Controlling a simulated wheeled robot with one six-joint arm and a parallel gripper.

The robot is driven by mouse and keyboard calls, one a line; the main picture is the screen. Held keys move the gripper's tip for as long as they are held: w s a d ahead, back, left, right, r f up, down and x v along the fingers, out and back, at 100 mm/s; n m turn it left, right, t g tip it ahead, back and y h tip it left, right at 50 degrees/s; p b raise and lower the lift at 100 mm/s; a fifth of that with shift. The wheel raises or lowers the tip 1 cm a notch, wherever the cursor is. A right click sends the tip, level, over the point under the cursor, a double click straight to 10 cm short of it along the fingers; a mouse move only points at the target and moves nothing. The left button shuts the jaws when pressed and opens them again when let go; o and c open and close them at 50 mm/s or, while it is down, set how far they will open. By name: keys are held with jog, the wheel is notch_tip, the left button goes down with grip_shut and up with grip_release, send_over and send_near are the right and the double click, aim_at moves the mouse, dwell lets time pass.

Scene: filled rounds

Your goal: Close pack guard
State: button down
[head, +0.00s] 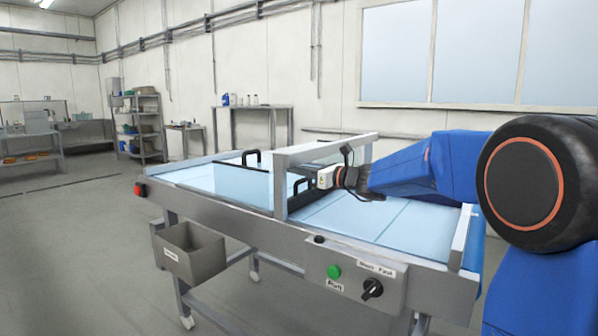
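A conveyor table (237,213) with a pale blue top stands in front of me. A light blue panel (240,184) stands upright along its near side, left of a grey upright frame (280,184). Two black handles show: one (252,157) above the panel's top edge, and another (300,186) just right of the frame's near post. I cannot tell which panel is the pack guard. My gripper (322,179) is at the frame, close to the right handle. Its fingers are too small to make out, and I cannot tell whether it touches the handle.
A grey bin (191,253) hangs below the left part. A side table (254,108) with bottles and a shelf rack (140,125) stand at the back. The floor at left is clear.

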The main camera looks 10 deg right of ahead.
jog(key=x, duration=0.4)
jog(key=shift+w+a, duration=0.15)
jog(key=shift+w, duration=0.05)
dwell(0.3)
